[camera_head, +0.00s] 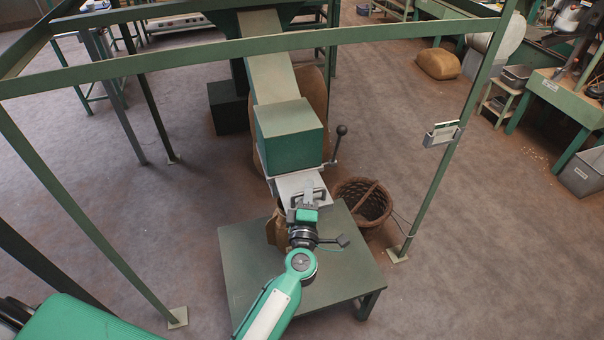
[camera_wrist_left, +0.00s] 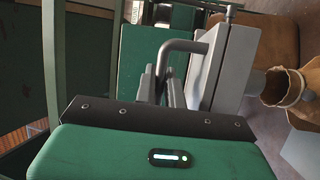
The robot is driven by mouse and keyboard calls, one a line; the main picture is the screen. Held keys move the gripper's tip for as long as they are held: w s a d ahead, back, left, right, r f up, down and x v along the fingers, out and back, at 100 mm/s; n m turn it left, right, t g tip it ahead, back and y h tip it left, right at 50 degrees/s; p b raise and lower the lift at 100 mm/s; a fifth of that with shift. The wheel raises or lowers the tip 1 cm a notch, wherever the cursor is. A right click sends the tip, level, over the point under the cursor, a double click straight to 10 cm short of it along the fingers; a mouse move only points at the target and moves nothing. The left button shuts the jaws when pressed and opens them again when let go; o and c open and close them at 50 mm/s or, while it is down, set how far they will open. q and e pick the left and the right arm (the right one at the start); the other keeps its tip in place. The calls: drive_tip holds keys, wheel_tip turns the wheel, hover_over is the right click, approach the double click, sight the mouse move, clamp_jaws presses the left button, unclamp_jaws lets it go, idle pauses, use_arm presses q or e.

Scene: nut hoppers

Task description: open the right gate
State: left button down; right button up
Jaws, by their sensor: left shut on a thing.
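The gate is a pale metal plate (camera_head: 291,187) at the lower end of the green hopper box (camera_head: 289,133); it sticks out below the box towards me. Its bent grey handle shows in the left wrist view (camera_wrist_left: 183,46), beside the plate (camera_wrist_left: 236,68). My left gripper (camera_head: 307,197) is shut on the handle, with its fingers (camera_wrist_left: 167,88) on the bar. The gripper hides part of the plate in the head view. I cannot tell how far the gate is drawn out. My right gripper is in neither view.
A green table (camera_head: 251,272) stands under my left arm, with a brown sack (camera_head: 273,230) at its far edge. A wicker basket (camera_head: 350,190) stands right of the gate. A black-knobbed lever (camera_head: 337,146) rises beside the box. Green frame posts (camera_head: 440,180) flank the area.

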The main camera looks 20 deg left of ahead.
use_arm(q)
drive_tip(key=shift+s+d+f, duration=0.1)
drive_tip(key=shift+s+d, duration=0.3)
drive_tip(key=shift+s, duration=0.25)
drive_tip(key=shift+s+d, duration=0.4)
drive_tip(key=shift+s, duration=0.2)
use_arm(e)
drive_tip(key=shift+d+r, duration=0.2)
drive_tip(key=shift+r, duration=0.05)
use_arm(q)
drive_tip(key=c, duration=1.5)
unclamp_jaws()
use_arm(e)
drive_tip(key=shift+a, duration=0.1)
